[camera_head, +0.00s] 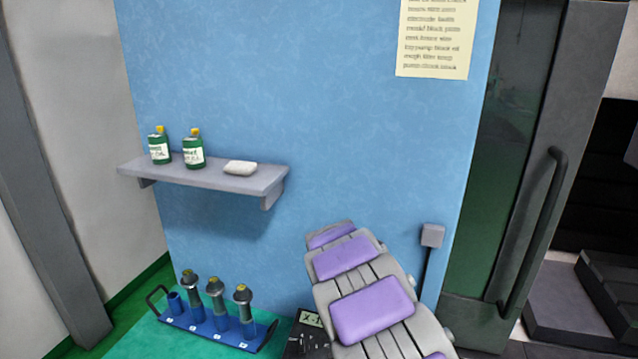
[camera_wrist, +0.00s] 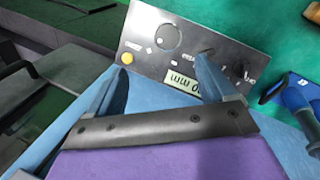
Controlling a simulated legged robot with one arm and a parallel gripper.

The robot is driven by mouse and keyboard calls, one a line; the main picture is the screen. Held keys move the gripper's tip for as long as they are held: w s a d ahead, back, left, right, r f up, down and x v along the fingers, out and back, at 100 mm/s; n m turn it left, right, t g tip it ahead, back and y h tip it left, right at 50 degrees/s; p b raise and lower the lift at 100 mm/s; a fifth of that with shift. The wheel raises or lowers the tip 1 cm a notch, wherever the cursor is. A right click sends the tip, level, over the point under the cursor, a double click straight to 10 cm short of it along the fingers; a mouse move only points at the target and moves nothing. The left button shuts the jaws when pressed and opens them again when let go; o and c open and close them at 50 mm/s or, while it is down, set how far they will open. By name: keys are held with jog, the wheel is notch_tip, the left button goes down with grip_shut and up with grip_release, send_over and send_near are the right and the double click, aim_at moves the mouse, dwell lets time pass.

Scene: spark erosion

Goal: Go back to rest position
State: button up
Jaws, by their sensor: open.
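My gripper (camera_wrist: 162,64) shows in the wrist view with its two blue fingers apart and nothing between them. It is over a dark control panel (camera_wrist: 152,65) with a yellow button, a round dial, a knob and a small display reading in mm. I cannot tell whether a fingertip touches the panel. In the head view my purple-padded arm reaches up from the bottom right, and my gripper is not visible there. Part of the panel (camera_head: 306,345) shows beside the arm at the bottom edge.
A blue tray (camera_head: 205,331) with several sockets and grey-topped holders stands on a green surface (camera_head: 150,345) left of the panel. A dark-framed door (camera_head: 500,180) is at right.

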jog(key=s+d+r+m+b, duration=0.1)
jog(key=s+d+r, duration=0.2)
jog(key=s, duration=0.2)
jog(key=s+d+r+m, duration=0.1)
jog(key=s+d+r, duration=0.15)
jog(key=s, duration=0.25)
jog(key=s+a+g+y+b, duration=0.1)
jog(key=s+g+y+b, duration=0.1)
jog(key=s, duration=2.8)
jog(key=shift+a+y+b, duration=0.35)
jog(key=shift+y+b, duration=0.25)
jog(key=shift+b, duration=0.1)
jog(key=shift+s, duration=0.1)
